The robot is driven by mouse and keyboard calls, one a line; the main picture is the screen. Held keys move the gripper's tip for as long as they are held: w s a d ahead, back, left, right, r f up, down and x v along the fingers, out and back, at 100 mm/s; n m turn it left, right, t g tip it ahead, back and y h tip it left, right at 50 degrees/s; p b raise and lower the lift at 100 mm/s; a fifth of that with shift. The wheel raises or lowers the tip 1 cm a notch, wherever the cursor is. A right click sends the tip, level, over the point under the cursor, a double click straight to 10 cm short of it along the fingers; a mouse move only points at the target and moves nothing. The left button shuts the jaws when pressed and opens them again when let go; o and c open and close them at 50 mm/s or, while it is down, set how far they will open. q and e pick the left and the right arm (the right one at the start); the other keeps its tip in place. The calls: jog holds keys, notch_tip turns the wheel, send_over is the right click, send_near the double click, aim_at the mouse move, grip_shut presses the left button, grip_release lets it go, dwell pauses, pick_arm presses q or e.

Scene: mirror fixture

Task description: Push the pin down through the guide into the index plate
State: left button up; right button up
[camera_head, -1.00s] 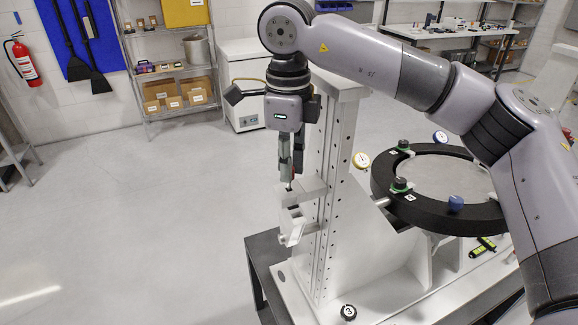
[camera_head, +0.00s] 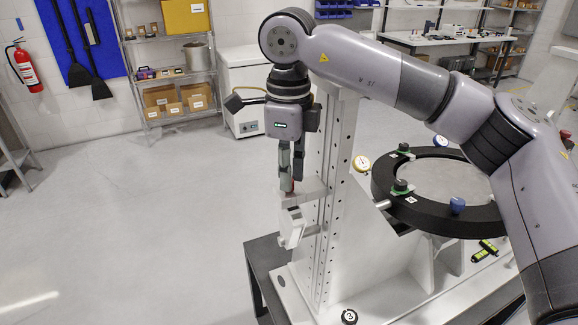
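My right gripper (camera_head: 291,185) comes down from above at the white fixture post, its two dark fingers close together and pointing down. Its fingertips are at the upper white bracket, which looks like the guide (camera_head: 313,188); whether they touch it I cannot tell. The pin cannot be made out now; the fingertips and bracket cover that spot. A second white bracket (camera_head: 292,227) sits tilted just below the guide. Which part is the index plate I cannot tell for sure. My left gripper is not in view.
Open floor lies to the left.

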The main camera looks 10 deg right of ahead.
jog(key=o, duration=0.4)
jog(key=shift+s+f, duration=0.1)
jog(key=shift+f, duration=0.3)
notch_tip(320, 180, up, 8)
jog(key=shift+r, duration=0.4)
